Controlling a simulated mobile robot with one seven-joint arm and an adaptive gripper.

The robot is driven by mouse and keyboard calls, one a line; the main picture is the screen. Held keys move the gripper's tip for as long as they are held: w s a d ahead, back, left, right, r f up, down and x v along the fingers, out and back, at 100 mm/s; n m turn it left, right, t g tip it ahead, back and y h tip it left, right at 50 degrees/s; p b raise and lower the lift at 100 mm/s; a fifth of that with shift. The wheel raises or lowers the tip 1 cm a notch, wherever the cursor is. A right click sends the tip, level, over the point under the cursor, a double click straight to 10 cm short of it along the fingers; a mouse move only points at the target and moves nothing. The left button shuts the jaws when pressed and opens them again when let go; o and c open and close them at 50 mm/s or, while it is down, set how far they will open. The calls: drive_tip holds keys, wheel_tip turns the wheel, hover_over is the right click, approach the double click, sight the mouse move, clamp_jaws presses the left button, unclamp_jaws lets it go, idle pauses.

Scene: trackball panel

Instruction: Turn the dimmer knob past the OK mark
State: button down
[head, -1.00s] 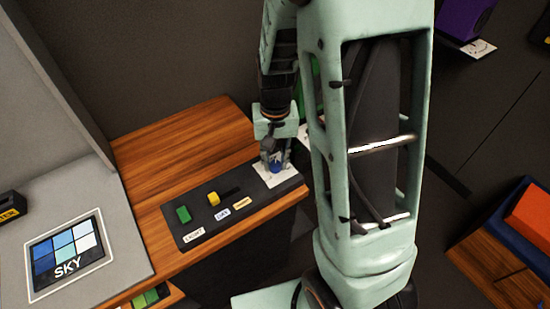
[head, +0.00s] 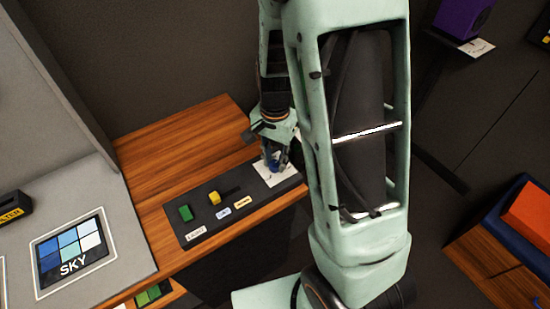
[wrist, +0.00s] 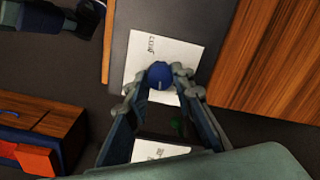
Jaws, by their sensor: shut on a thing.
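The blue round dimmer knob (head: 272,165) stands on a white card (head: 288,177) at the right end of the black panel. It also shows in the wrist view (wrist: 160,75), with a small pale mark on its front. My gripper (head: 274,163) comes down from above, its fingertips on either side of the knob. In the wrist view my gripper (wrist: 160,80) is shut on the knob. I cannot make out an OK mark.
A grey board with a SKY card (head: 70,255) stands at left.

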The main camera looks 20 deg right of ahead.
sight(275, 163)
idle(0.3)
drive_tip(key=c, duration=1.7)
unclamp_jaws()
drive_tip(key=shift+o, duration=0.2)
wheel_tip(275, 163, up, 12)
